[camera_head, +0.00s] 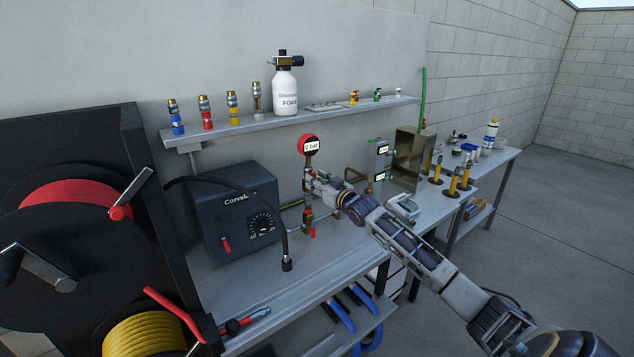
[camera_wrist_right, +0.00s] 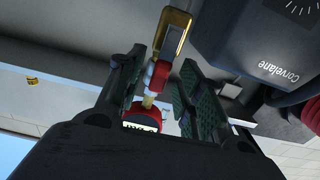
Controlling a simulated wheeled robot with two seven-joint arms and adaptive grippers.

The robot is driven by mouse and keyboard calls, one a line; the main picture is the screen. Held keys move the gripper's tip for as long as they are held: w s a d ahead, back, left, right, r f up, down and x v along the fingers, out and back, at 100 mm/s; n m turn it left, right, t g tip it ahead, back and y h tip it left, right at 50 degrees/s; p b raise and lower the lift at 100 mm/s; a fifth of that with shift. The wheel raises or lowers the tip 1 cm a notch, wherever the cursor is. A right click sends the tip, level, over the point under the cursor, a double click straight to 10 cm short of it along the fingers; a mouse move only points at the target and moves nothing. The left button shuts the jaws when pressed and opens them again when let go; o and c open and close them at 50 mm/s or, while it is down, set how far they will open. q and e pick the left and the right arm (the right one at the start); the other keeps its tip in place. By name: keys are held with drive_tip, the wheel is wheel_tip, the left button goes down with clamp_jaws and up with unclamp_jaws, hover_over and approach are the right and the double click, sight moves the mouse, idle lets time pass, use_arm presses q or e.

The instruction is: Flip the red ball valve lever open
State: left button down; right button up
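A brass pipe (camera_head: 307,200) stands upright on the bench, with a round red gauge (camera_head: 309,144) reading 0 bar on top. A small red lever (camera_head: 312,232) shows low by the pipe's fittings. My right gripper (camera_head: 315,183) is at the pipe, below the gauge. In the right wrist view its green-padded fingers (camera_wrist_right: 163,62) are apart, one on each side of the brass fitting (camera_wrist_right: 178,32) and a red part (camera_wrist_right: 160,76); I cannot tell if this part is the lever. The gauge (camera_wrist_right: 142,117) also shows there. Contact cannot be told. My left gripper is not in view.
A dark Corvelane box (camera_head: 238,205) with a dial and a black hose (camera_head: 275,210) stand left of the pipe. A shelf (camera_head: 260,126) with a foam bottle (camera_head: 285,90) is above. The bench front (camera_head: 300,278) is mostly clear.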

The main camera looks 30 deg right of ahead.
drive_tip(key=shift+s, duration=0.2)
idle(0.3)
drive_tip(key=s, duration=1.1)
drive_tip(key=shift+s+d, duration=0.25)
drive_tip(key=shift+d, duration=0.2)
idle(0.6)
idle(0.7)
